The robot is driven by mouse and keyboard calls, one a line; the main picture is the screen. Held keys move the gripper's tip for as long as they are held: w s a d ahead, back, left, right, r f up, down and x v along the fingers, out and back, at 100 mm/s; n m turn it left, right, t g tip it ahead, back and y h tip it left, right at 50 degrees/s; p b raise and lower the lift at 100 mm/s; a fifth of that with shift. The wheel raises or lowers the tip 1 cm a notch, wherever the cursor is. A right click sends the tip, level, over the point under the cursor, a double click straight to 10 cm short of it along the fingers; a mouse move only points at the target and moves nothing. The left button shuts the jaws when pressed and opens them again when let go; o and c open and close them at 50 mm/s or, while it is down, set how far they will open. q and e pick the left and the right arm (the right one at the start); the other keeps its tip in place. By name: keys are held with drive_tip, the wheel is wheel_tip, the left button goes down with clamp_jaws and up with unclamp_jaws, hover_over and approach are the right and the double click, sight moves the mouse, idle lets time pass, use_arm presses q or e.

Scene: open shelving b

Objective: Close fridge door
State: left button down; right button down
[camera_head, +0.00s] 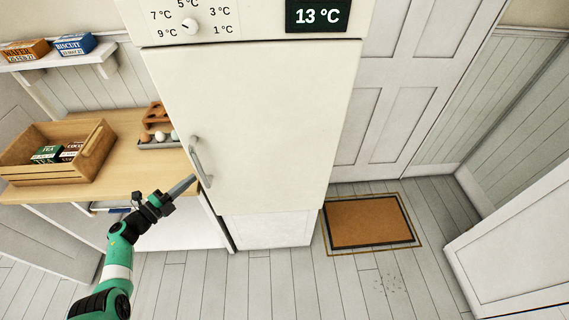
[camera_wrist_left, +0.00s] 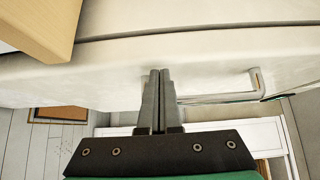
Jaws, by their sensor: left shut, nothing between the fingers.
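The cream fridge door (camera_head: 260,120) fills the middle of the head view, with a grey vertical handle (camera_head: 201,160) at its left edge. The door looks roughly flush with the control panel above it; I cannot tell whether a small gap remains. My left gripper (camera_head: 193,181) is shut and empty, its tips close to the lower end of the handle. In the left wrist view, the gripper (camera_wrist_left: 160,73) points at the cream door surface (camera_wrist_left: 115,75), and the handle (camera_wrist_left: 225,97) lies to its right. Contact is unclear. My right gripper is not in view.
A wooden counter (camera_head: 120,150) holding a wooden crate (camera_head: 95,160) and an egg rack (camera_head: 155,112) stands left of the fridge. A brown doormat (camera_head: 368,222) lies right of it, before a white door (camera_head: 400,90). The display (camera_head: 317,16) reads 13 °C.

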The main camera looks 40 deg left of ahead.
use_arm(q)
drive_tip(key=s+a+f+b, duration=0.1)
drive_tip(key=s+a+b, duration=0.4)
drive_tip(key=a, duration=0.3)
drive_tip(key=shift+s+b, duration=0.4)
drive_tip(key=shift+b, duration=0.35)
